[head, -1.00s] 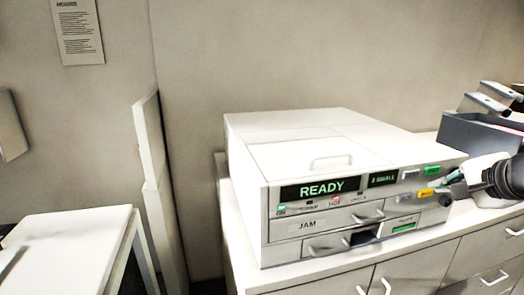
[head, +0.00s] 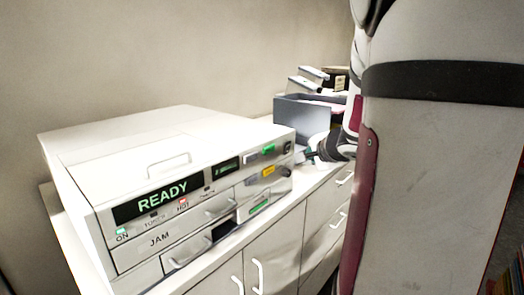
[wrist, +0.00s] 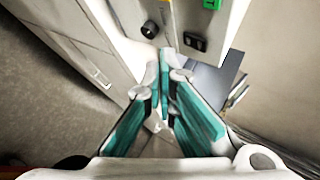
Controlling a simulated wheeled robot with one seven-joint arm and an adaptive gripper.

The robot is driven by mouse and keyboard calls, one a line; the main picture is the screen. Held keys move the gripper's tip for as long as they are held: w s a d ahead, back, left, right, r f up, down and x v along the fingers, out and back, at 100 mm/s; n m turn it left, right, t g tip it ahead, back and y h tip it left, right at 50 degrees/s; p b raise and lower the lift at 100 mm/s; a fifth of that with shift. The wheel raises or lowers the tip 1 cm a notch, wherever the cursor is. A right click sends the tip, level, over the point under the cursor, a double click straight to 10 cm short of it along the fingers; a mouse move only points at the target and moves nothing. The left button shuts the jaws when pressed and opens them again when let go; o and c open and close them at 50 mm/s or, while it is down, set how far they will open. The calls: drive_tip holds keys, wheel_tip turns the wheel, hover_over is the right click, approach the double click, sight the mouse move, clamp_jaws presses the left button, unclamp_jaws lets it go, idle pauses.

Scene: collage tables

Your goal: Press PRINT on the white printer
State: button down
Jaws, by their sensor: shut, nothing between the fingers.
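The white printer (head: 75,170) stands on a white cabinet, its display lit with READY. At the right of its front are a green button (head: 267,149), a yellow button (head: 268,171) and grey ones; their labels are too small to read. My gripper (head: 308,155) is shut and empty, just off the right end of the printer's front. In the wrist view my teal-padded fingers (wrist: 163,62) are together, below a black knob (wrist: 149,29) and a dark switch (wrist: 195,41) on the printer. A green button (wrist: 212,4) shows at that view's top edge. Contact is not visible.
A grey open box (head: 300,112) with papers stands on the cabinet top behind my gripper. Cabinet doors and drawers with white handles (head: 257,278) lie below the printer. My arm fills the right of the head view.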

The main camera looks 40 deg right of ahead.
sight(269, 149)
drive_tip(key=w, duration=0.8)
drive_tip(key=shift+w+a, duration=0.25)
drive_tip(key=shift+a, duration=0.1)
drive_tip(key=shift+w+b, duration=0.1)
drive_tip(key=shift+b, duration=0.2)
idle(0.9)
drive_tip(key=shift+w, duration=0.3)
drive_tip(key=shift+w+a+b, duration=0.1)
drive_tip(key=shift+w+b, duration=0.3)
drive_tip(key=shift+w, duration=0.05)
idle(0.7)
idle(0.4)
drive_tip(key=shift+s, duration=0.9)
